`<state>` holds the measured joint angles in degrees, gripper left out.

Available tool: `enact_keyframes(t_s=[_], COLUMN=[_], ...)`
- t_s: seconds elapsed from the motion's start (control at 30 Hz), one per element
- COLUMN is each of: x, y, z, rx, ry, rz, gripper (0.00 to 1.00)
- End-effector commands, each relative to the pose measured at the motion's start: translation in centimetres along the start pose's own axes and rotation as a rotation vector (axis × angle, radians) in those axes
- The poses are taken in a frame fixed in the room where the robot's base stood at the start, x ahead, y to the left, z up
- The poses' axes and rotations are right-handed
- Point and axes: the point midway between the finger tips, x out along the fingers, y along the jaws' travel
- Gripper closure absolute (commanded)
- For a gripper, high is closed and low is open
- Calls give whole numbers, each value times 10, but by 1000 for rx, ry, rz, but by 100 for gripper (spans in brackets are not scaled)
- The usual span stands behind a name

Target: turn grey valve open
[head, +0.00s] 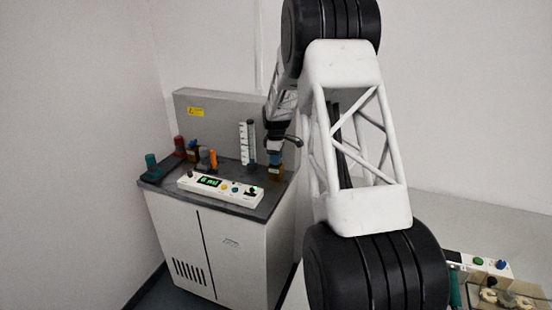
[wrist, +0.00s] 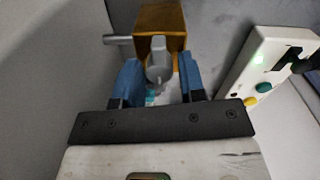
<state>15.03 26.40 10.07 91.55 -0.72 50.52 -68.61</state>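The grey valve (wrist: 159,70) is a rounded grey knob with a raised grip bar, on the front of a brass-coloured block (wrist: 170,17). In the wrist view the bar points roughly up and down the picture. My gripper (wrist: 157,62) is open, with one blue finger on each side of the knob. A gap shows between each finger and the knob; I cannot tell the depth exactly. In the head view my gripper (head: 275,157) is at the right end of the cabinet top, just above the brass block (head: 276,174); the knob is hidden there.
A white control panel (head: 220,189) with a lit display and buttons lies along the cabinet's front edge. Several coloured valves stand at the left, including a teal one (head: 151,162). A grey back panel (head: 220,115) rises behind. A grey pipe (wrist: 117,40) sticks out from the block.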

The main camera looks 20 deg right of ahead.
Motion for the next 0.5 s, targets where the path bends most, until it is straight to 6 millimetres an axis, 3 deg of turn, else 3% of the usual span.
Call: enact_keyframes(t_s=[0.03,0.2,0.5], x=[0,0,0], y=[0,0,0], z=[0,0,0], rx=[0,0,22], ry=[0,0,-1], rz=[0,0,0], gripper=[70,97,97])
